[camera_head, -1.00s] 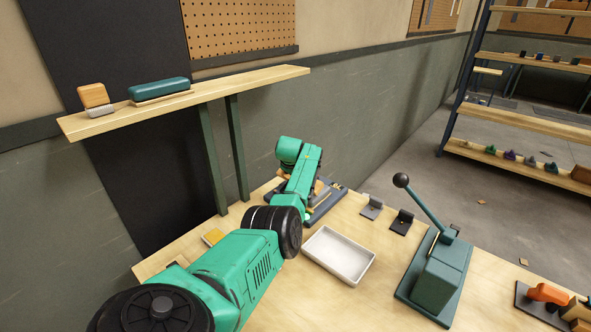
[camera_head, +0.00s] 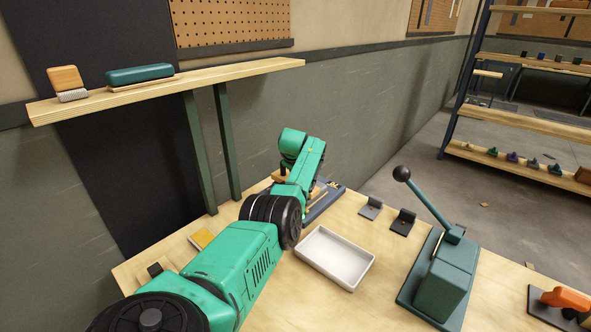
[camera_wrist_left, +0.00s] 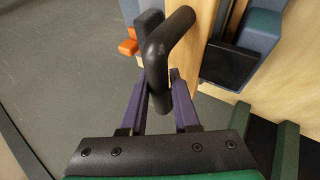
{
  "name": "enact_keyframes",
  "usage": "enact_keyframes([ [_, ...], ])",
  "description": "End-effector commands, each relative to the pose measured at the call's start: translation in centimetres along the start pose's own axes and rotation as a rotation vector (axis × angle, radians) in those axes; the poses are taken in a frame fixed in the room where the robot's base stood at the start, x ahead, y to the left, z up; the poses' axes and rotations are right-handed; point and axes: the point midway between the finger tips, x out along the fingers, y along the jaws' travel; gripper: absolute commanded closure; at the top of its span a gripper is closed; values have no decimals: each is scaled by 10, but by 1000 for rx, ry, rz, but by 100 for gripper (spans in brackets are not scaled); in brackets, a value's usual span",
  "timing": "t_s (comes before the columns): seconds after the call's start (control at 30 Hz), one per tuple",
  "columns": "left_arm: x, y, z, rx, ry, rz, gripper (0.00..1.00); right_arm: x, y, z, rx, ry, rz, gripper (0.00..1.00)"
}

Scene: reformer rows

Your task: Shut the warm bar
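A blue-grey fixture with wooden parts (camera_head: 328,200), which I take to be the warm bar, sits at the far edge of the bench. My left arm hides much of it in the head view. In the left wrist view a bent black bar handle (camera_wrist_left: 166,48) stands between the two purple fingers of my left gripper (camera_wrist_left: 159,88). The fingers lie close on both sides of it; whether they press on it is unclear. A blue-grey body with a black block (camera_wrist_left: 230,64) lies to the right of the handle. My right gripper is not in view.
A white tray (camera_head: 318,238) lies right of my left arm. A green lever press (camera_head: 445,275) stands further right, with two dark brackets (camera_head: 403,222) behind it. A wooden shelf (camera_head: 230,80) holding a brush and a green block runs above the bench's left side.

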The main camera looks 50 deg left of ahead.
Motion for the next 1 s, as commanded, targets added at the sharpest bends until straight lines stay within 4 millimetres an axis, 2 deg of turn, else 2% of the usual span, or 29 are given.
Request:
enact_keyframes([
  [0.03,0,-1,0,0,-1,-2,50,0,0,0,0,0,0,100],
  [0.07,0,-1,0,0,-1,-2,43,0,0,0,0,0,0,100],
  [0.4,-1,0,0,1,0,1,43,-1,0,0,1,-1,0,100],
  [0.57,-10,4,1,3,1,4,43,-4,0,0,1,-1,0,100],
  [0.77,-30,1,0,1,1,2,43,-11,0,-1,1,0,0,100],
  [1.0,-70,0,1,-1,1,4,43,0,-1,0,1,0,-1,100],
])
